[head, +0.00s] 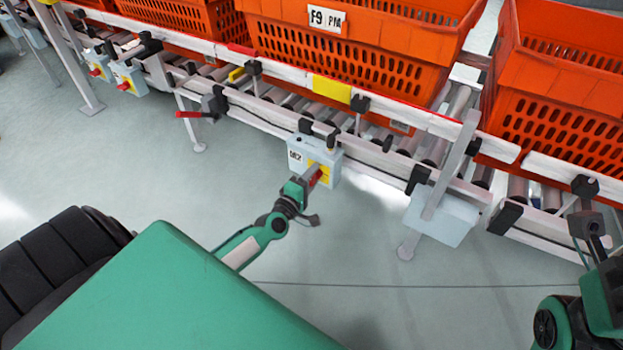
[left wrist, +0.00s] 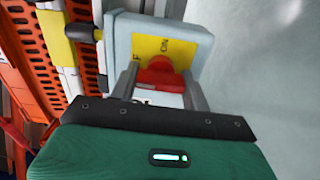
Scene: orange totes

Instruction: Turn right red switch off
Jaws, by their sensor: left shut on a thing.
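The red switch (head: 315,179) sits on a yellow plate on a light grey box (head: 325,158) labelled M2, mounted on the conveyor's side rail. My left gripper (head: 308,182) reaches up to the front of this box. In the left wrist view, the red switch (left wrist: 159,78) lies between the two grey fingers of my left gripper (left wrist: 158,88), which is shut on it. The yellow plate (left wrist: 165,50) shows lettering including "ON". Part of the switch is hidden by the gripper body. My right arm shows at the lower right edge, but its fingertips are not clearly visible.
Orange totes (head: 350,50) stand on the roller conveyor (head: 290,98). Two similar boxes with red switches (head: 128,78) hang at the upper left. A plain grey box (head: 441,218) and a support leg are to the right. The floor (head: 120,170) in front is clear.

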